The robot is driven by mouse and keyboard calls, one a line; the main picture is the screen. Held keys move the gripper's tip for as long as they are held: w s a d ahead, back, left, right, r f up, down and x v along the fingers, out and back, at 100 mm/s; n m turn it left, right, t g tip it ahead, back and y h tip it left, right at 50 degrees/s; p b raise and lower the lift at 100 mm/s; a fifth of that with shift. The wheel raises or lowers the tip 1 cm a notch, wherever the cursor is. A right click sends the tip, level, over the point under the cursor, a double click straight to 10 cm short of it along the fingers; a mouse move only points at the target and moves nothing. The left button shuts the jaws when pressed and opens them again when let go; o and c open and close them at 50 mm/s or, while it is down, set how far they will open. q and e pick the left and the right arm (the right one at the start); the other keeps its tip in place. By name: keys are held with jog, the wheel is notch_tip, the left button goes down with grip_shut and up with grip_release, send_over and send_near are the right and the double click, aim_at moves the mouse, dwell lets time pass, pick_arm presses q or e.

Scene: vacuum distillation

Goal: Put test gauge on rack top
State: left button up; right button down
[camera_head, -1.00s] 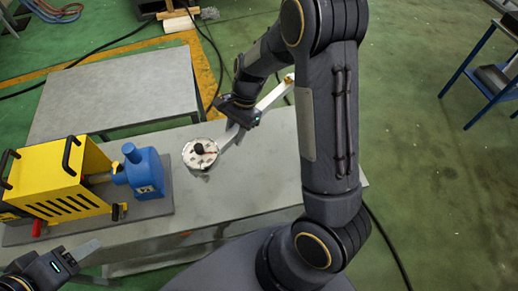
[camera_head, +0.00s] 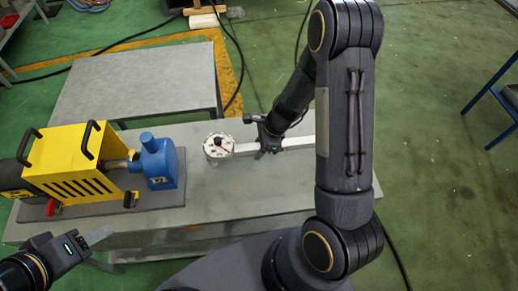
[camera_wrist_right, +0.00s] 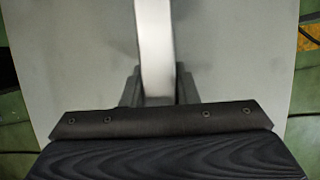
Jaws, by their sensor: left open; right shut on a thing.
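The test gauge (camera_head: 218,146) has a round pale dial with a black knob and a red mark, in the head view over the grey bench. A pale straight bar (camera_head: 298,142) runs right from beside it. My right gripper (camera_head: 264,144) is shut on this bar, right of the dial. The bar also passes between the fingers in the right wrist view (camera_wrist_right: 154,45); the dial is out of that view. Whether the gauge touches the bench is unclear. My left gripper (camera_head: 98,248) is open and empty at lower left. I cannot tell which surface is the rack top.
A yellow and blue pump (camera_head: 70,165) stands on the left of the grey bench (camera_head: 205,196). A lower grey table (camera_head: 135,82) is behind it. A blue-framed stand (camera_head: 490,105) is at the right edge. Green floor between is mostly clear. Cables lie on the floor.

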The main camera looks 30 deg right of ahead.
jog(key=shift+f, duration=0.2)
jog(key=c, duration=1.6)
grip_release()
jog(key=shift+f, duration=0.2)
jog(key=o, duration=0.5)
jog(key=shift+r, duration=0.1)
